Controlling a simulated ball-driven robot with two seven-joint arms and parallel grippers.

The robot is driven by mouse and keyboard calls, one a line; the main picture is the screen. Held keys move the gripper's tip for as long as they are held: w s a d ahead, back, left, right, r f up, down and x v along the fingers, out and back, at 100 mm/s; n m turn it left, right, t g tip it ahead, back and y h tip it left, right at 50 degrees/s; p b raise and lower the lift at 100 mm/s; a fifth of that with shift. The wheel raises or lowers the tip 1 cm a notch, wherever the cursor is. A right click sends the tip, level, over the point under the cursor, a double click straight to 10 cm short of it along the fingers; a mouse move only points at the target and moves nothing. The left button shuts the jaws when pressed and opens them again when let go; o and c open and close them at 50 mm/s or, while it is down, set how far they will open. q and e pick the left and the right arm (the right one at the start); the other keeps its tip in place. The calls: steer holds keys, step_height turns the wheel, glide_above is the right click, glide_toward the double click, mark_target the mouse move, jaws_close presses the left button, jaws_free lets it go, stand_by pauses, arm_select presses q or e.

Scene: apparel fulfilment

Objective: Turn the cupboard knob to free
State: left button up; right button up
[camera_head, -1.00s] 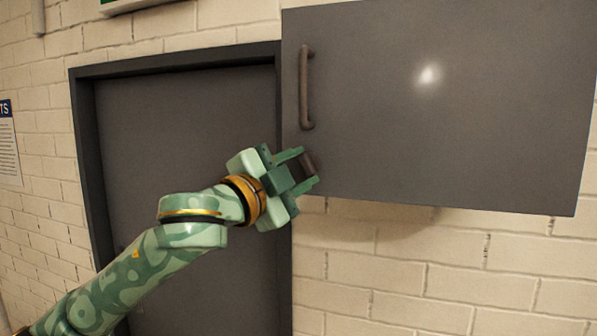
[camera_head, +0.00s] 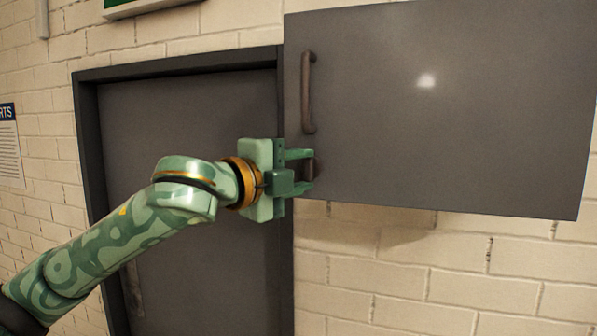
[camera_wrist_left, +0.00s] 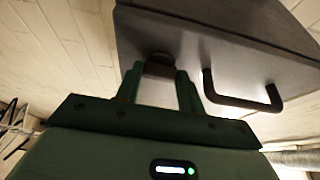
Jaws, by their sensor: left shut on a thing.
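The dark grey cupboard (camera_head: 450,110) hangs on the brick wall, its door closed. Its brown knob (camera_head: 308,168) sits at the door's lower left corner, below the bar handle (camera_head: 307,92). My left gripper (camera_head: 302,169) is shut on the knob, with one finger above and one below it. In the left wrist view the knob (camera_wrist_left: 159,66) shows between the tips of my two fingers, and the bar handle (camera_wrist_left: 243,101) is to the right. Part of the knob is hidden by the fingers. My right gripper is not in view.
A dark grey door (camera_head: 185,150) in a frame stands to the left, behind my left arm. A sign (camera_head: 11,145) hangs at the far left. The brick wall (camera_head: 430,270) below the cupboard is clear.

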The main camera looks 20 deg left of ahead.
arm_select(q)
steer(key=o, duration=1)
steer(key=b+v, duration=0.4)
steer(key=v, duration=1.2)
steer(key=shift+s, duration=0.1)
